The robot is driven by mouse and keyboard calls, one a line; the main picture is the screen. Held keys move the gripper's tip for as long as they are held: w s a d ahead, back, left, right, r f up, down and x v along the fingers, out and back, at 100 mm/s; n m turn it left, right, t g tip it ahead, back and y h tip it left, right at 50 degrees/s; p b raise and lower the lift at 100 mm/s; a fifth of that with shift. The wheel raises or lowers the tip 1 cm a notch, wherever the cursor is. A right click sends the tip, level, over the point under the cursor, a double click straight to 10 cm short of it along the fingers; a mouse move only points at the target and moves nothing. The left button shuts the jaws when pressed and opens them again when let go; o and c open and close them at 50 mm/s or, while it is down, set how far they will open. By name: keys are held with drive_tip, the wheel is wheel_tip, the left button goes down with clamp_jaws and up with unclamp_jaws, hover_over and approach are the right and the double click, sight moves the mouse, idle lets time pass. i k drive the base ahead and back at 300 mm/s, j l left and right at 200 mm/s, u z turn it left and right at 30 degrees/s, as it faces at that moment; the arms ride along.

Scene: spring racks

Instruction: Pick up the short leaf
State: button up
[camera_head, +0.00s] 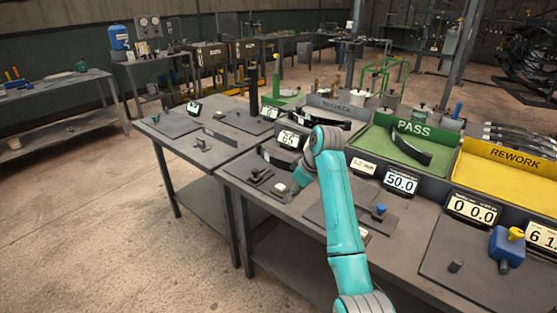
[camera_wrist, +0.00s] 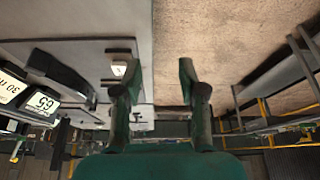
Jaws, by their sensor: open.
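A dark curved leaf (camera_head: 274,158) stands on the near bench, below the display reading 65 and left of my arm. In the wrist view a dark curved leaf (camera_wrist: 62,75) lies at the left, beside the displays. I cannot tell for sure that it is the short one. My gripper (camera_wrist: 155,75) is open and empty, its two fingers apart above the bench edge and floor. The leaf is left of the fingers and apart from them. In the head view my gripper is mostly hidden by my arm.
A green PASS tray (camera_head: 385,147) holds another dark leaf (camera_head: 411,151). A yellow REWORK tray (camera_head: 500,180) is at right, with several leaves behind it. A grey recheck tray (camera_head: 345,107) also holds a leaf. Displays (camera_head: 400,180) line the bench. Small fixtures (camera_head: 260,176) stand near my gripper.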

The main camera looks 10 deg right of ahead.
sight(284, 165)
drive_tip(key=i+l, duration=0.1)
drive_tip(key=i, duration=0.35)
drive_tip(key=i+l, duration=0.15)
drive_tip(key=i, duration=0.3)
drive_tip(key=i+j, duration=0.2)
drive_tip(key=j, duration=0.15)
